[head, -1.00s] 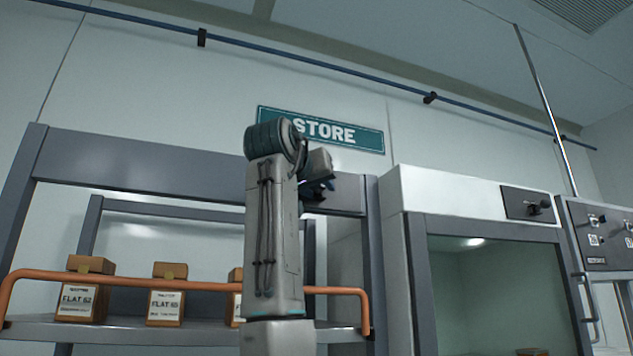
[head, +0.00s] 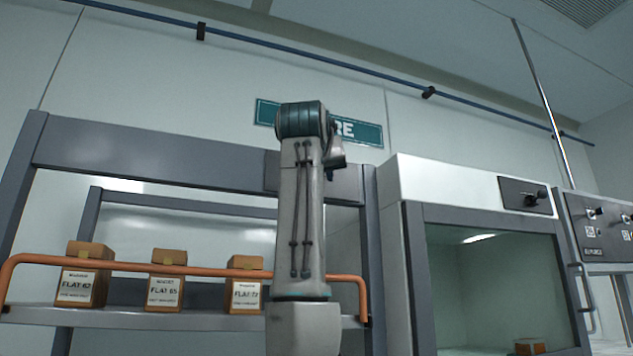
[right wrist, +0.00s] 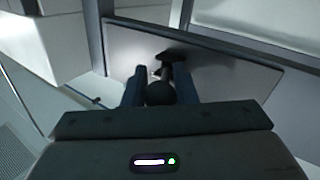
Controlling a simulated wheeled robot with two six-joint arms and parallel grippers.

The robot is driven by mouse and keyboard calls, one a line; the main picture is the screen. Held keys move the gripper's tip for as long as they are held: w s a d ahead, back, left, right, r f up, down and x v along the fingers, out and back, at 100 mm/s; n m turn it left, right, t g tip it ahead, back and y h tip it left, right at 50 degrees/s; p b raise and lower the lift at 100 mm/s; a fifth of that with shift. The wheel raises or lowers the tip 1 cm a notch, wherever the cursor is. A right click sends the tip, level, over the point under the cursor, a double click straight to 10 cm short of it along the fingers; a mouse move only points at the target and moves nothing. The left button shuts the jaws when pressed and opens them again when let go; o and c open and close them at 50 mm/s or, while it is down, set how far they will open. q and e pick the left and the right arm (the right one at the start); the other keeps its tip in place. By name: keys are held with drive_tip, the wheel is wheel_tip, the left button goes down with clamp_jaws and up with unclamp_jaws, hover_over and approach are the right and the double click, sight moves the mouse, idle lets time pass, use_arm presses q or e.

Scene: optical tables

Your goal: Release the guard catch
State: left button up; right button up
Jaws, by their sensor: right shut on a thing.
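In the right wrist view my right gripper (right wrist: 158,86) has its two blue fingers on either side of a round black knob (right wrist: 160,94), shut on it. A dark stem or lever (right wrist: 172,58) shows just past the knob, against a flat grey plate (right wrist: 225,72). In the head view a grey plate (head: 352,185) sits on the shelf unit's top beam, partly behind my arm. The fingers and knob are hidden there. The orange guard bar (head: 150,266) runs across the shelf front. My left gripper is not in view.
Several brown boxes (head: 165,285) with FLAT labels stand on the shelf (head: 210,320) behind the bar. A glass-fronted cabinet (head: 450,190) with a black knob panel (head: 525,195) stands to the right. A STORE sign (head: 365,133) hangs above, partly covered by my arm.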

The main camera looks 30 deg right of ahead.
drive_tip(key=shift+s+d+n+t+y+b, duration=0.1)
drive_tip(key=shift+d+n+t+y+b, duration=0.5)
drive_tip(key=shift+n+y, duration=1.3)
drive_tip(key=shift+w+d+n+t+y+b, duration=0.15)
drive_tip(key=shift+d+n+t+y, duration=0.3)
drive_tip(key=shift+n+t+y, duration=1.45)
drive_tip(key=shift+s+d+n+g+y+b, duration=0.2)
drive_tip(key=shift+d+n+y+b, duration=0.5)
drive_tip(key=shift+y, duration=2.3)
drive_tip(key=shift+a+n, duration=0.25)
drive_tip(key=shift+n, duration=0.05)
drive_tip(key=o, duration=0.7)
drive_tip(key=shift+p, duration=0.3)
drive_tip(key=shift+d, duration=0.1)
drive_tip(key=s+d+b, duration=0.1)
drive_tip(key=s+b, duration=0.4)
drive_tip(key=s, duration=0.5)
drive_tip(key=shift+s, duration=0.25)
